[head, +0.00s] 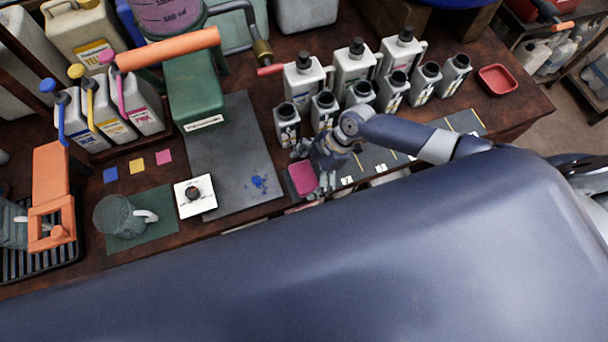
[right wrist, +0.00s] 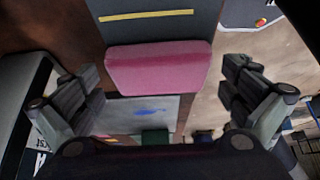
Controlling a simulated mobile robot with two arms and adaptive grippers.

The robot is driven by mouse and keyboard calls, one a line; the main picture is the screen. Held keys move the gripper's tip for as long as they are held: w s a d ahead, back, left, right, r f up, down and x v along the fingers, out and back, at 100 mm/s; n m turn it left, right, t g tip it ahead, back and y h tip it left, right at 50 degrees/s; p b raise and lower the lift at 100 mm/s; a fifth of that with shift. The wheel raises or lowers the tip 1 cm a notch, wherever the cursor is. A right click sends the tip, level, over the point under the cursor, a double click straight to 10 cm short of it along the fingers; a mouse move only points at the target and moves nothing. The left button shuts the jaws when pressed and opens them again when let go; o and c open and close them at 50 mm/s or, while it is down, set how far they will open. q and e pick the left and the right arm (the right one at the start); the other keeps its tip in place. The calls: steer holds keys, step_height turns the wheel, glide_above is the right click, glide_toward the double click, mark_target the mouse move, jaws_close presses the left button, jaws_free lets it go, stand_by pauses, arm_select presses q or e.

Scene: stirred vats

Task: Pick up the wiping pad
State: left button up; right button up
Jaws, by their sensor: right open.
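The wiping pad, a pink-magenta block with rounded edges, (head: 302,178) lies near the table's front edge, just right of the dark grey mat (head: 222,135). My right gripper (head: 314,176) is over the pad's right side and hides part of it. In the right wrist view the pad (right wrist: 158,68) shows in front of my right gripper (right wrist: 165,88). The two fingers stand wide apart to either side of it, with a gap on both sides. A blue smear (head: 259,183) marks the mat. My left gripper is not in view.
Several grey bottles (head: 287,126) and white pump bottles (head: 303,80) stand behind the gripper. A red dish (head: 497,80) is at the right. Left of the mat's smear are a white tile with a dark knob (head: 195,196) and a glass mug (head: 122,217).

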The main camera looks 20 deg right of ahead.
steer(key=shift+f, duration=0.1)
steer(key=c, duration=0.9)
steer(key=shift+o, duration=0.2)
